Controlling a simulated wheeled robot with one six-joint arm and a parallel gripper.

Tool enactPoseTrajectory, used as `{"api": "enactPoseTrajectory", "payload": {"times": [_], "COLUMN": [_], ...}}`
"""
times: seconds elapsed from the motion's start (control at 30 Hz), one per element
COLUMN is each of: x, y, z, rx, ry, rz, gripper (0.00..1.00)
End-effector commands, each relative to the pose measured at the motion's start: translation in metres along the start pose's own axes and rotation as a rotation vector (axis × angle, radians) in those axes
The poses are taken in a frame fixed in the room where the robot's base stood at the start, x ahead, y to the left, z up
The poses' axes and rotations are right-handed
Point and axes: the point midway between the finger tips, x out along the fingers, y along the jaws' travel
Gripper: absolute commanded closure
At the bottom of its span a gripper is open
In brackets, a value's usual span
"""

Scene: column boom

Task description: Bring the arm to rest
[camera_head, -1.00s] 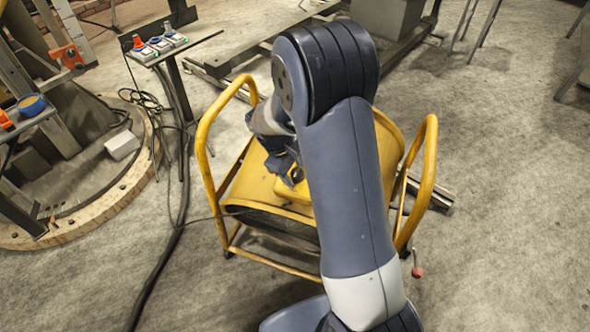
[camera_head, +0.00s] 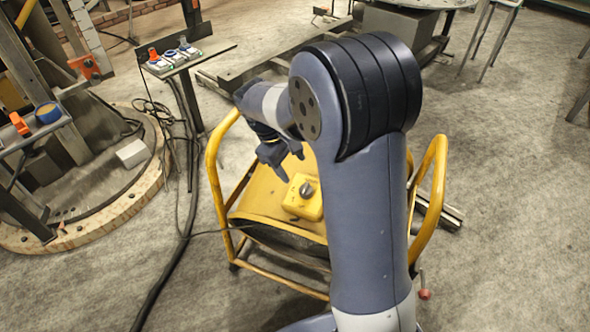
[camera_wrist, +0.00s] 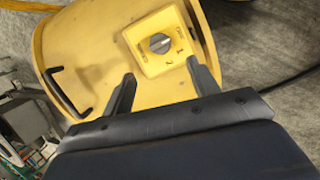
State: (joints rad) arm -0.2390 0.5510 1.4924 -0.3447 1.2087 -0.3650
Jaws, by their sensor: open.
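My gripper (camera_head: 284,160) is open and empty above the yellow cart in the head view. Its two dark fingers also show apart in the wrist view (camera_wrist: 160,88). A yellow box with a grey rotary knob (camera_head: 304,198) sits on the cart's top. In the wrist view the yellow knob box (camera_wrist: 158,42) lies beyond the fingertips, with nothing between the fingers. My arm is raised and bent, and its upper part hides the right side of the cart.
The yellow cart (camera_head: 262,196) has tubular handles on both sides. A stand with a small panel of switches (camera_head: 172,58) is at the upper left. A round wooden-rimmed base (camera_head: 110,210) lies at the left. Dark cables run over the floor. Open concrete floor is at the right.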

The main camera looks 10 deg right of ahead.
Motion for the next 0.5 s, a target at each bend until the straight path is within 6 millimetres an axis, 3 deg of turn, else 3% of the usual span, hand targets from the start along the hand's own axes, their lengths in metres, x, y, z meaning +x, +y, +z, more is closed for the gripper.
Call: {"api": "enactPoseTrajectory", "payload": {"times": [0.33,0.5], "x": [-0.001,0.012], "y": [0.000,0.000], "z": [0.000,0.000], "rx": [0.000,-0.001], "ry": [0.000,-0.002], "rz": [0.000,-0.001], "gripper": [0.43,0.43]}}
